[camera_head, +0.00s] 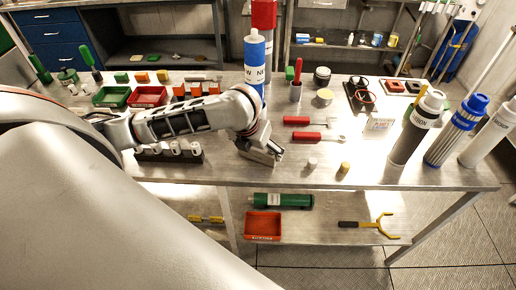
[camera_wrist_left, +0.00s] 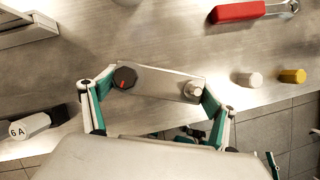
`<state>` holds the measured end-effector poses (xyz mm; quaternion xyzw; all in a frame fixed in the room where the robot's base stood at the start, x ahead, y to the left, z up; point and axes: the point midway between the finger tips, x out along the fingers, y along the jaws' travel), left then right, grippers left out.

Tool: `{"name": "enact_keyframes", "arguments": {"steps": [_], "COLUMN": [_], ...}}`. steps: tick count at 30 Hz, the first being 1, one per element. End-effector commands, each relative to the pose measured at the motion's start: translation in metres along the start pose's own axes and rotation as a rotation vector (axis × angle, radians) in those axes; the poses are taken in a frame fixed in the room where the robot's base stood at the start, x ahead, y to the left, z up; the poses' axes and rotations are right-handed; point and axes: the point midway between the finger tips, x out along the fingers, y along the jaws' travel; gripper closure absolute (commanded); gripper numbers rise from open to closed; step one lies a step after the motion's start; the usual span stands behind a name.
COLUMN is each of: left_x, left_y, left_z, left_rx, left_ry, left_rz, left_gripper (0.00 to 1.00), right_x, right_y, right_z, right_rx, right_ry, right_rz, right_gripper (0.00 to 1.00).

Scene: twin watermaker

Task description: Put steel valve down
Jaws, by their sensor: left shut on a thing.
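The steel valve (camera_wrist_left: 160,83) is a flat grey metal block with a black knob marked in red at its left end and a short round steel stub at its right end. In the left wrist view my left gripper (camera_wrist_left: 158,97) is shut on it, with a finger at each end. In the head view my left gripper (camera_head: 262,152) is low over the front part of the steel workbench (camera_head: 230,172). I cannot tell whether the valve touches the bench top. My right gripper is not in view.
Red-handled wrenches (camera_head: 308,121) lie behind and right of the gripper. A pale cap (camera_head: 311,164) and a yellow cap (camera_head: 344,168) stand right of it near the front edge. A dark block with white pieces (camera_head: 165,157) is left. Tall filter cylinders (camera_head: 414,130) stand far right.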

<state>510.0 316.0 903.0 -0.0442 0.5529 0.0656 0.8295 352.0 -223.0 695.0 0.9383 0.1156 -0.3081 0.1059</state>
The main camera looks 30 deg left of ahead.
Motion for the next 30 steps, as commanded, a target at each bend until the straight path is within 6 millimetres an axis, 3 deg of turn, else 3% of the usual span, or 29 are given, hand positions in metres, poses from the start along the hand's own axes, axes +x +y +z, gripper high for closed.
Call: {"name": "enact_keyframes", "arguments": {"steps": [8,9,10,22,26,30], "left_x": [0.000,0.001,0.001,-0.005,-0.022,-0.052], "left_y": [0.000,0.000,0.000,0.000,0.001,0.001], "left_z": [0.001,-0.001,-0.001,0.001,0.002,0.003], "left_rx": [-0.001,0.000,0.000,0.001,0.003,0.004], "left_ry": [-0.003,0.000,0.000,-0.002,-0.005,-0.007], "left_rz": [0.000,0.000,0.000,0.000,0.001,0.001], "left_gripper": [0.58,0.06,0.00,0.00,0.00,0.00], "right_x": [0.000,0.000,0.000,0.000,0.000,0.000], "right_y": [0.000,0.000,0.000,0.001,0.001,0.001], "right_z": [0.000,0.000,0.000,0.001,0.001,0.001], "right_rx": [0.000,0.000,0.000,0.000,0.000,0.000], "right_ry": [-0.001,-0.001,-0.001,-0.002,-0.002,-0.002], "right_rz": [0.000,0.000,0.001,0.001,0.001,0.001], "right_gripper": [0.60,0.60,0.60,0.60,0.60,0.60]}}
